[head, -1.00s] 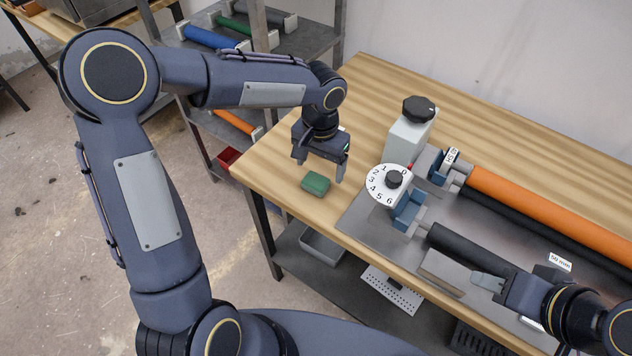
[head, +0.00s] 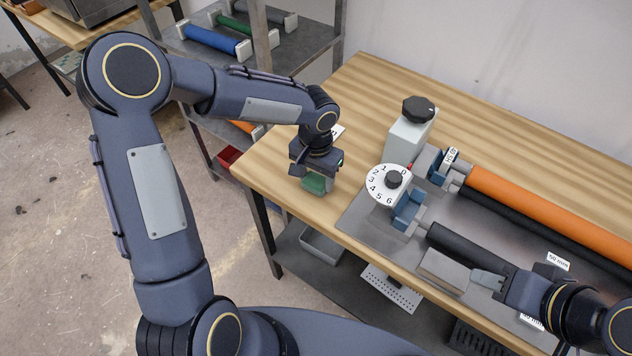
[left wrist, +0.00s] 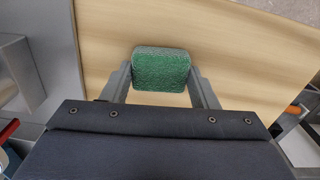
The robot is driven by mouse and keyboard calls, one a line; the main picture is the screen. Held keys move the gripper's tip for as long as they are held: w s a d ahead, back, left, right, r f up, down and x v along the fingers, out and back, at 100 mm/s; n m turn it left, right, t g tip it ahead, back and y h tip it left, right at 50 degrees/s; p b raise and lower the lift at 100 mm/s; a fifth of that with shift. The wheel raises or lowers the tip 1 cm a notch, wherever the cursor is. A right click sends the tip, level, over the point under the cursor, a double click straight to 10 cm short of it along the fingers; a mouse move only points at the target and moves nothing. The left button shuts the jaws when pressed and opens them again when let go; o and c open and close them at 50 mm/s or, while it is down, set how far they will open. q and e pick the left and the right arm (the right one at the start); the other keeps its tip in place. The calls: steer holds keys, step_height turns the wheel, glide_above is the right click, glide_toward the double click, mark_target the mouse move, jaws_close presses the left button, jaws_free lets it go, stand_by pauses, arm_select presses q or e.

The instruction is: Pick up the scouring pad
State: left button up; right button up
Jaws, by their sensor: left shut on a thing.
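The green scouring pad (head: 315,185) is at the left part of the wooden table, near its front edge. My left gripper (head: 318,179) points down over it and is shut on it, with one finger at each side. In the left wrist view the pad (left wrist: 160,70) sits between the two fingertips (left wrist: 160,82). I cannot tell whether the pad still touches the table. My right gripper (head: 488,281) is at the lower right, beside a grey block on the machine; whether its fingers are open or shut is unclear.
The plate processor (head: 350,222) with orange roller (head: 530,208), black roller and numbered dial (head: 378,187) stands right of the pad. A grey box with a black knob (head: 418,110) stands behind the dial. The table around the pad (head: 270,165) is clear. A shelf rack stands behind left.

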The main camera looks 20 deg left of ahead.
mark_target(316, 180)
arm_select(q)
step_height(316, 180, up, 10)
steer(key=o, duration=0.4)
steer(key=c, duration=0.3)
steer(key=shift+c, duration=0.2)
